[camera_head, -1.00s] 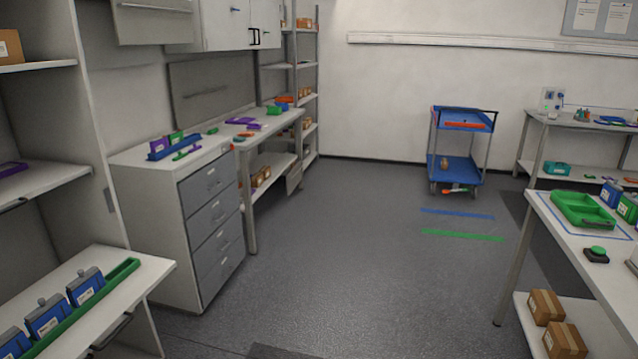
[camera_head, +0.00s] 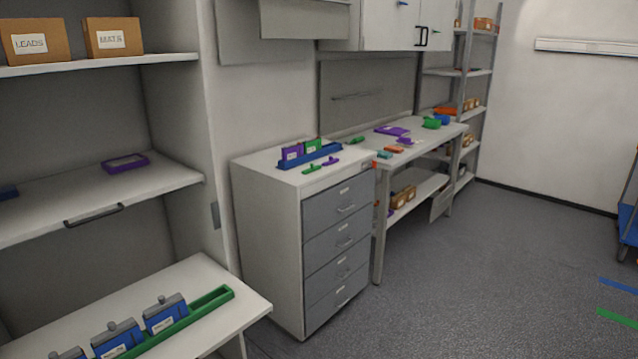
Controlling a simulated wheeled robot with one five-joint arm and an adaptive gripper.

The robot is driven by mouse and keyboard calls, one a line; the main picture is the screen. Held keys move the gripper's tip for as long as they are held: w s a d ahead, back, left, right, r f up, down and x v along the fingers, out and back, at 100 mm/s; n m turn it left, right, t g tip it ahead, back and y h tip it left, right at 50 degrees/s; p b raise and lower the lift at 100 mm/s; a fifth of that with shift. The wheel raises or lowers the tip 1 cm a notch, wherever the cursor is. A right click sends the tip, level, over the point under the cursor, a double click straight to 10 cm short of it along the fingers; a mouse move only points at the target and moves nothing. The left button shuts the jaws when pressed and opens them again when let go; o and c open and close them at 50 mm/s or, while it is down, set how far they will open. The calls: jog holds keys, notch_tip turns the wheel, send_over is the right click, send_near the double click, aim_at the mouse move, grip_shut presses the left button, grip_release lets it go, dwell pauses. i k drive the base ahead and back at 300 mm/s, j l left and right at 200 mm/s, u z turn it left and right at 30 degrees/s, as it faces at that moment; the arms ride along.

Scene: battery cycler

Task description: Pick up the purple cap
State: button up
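A small purple piece (camera_head: 331,161) lies on top of the grey and white drawer cabinet (camera_head: 265,162), next to a small green piece (camera_head: 312,169) of similar shape. On the bench behind, a small purple item (camera_head: 406,141) and a flat purple item (camera_head: 392,131) lie among other parts. These are too small to tell which one is the purple cap. My gripper is not in view.
A blue rack (camera_head: 308,159) with purple and green blocks stands behind the small pieces. At left, a shelf holds a purple tray (camera_head: 125,163), cardboard boxes (camera_head: 112,38) and a green rail (camera_head: 205,308) with blue units.

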aim_at(332, 161)
jog(key=i+j+u, duration=0.15)
jog(key=i, duration=0.7)
